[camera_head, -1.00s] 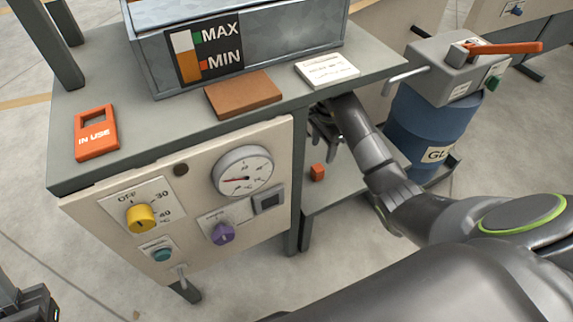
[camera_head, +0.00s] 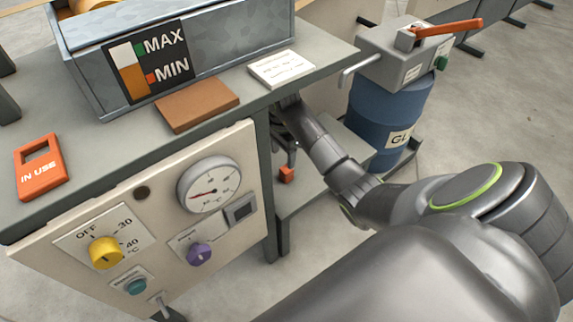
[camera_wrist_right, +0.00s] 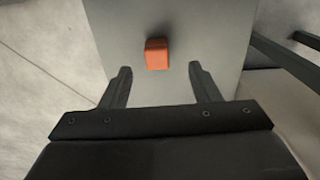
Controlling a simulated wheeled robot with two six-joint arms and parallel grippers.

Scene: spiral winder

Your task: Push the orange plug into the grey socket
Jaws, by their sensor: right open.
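The orange plug (camera_head: 287,174) is a small block on a low grey shelf beside the panel. It also shows in the right wrist view (camera_wrist_right: 157,53), just beyond the fingertips and between their lines. My right gripper (camera_wrist_right: 160,72) is open and empty, pointing at the plug with a finger to either side. In the head view my right gripper (camera_head: 285,132) is above the plug, partly hidden by the bench top. A grey square fitting (camera_head: 240,210) on the panel front, right of the purple knob, looks like the socket. My left gripper is out of view.
The bench top (camera_head: 215,133) overhangs my right gripper. The panel carries a dial (camera_head: 208,185), a yellow knob (camera_head: 106,252) and a purple knob (camera_head: 199,254). A blue drum (camera_head: 385,120) stands behind my right arm. Bench legs flank the shelf (camera_head: 318,180).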

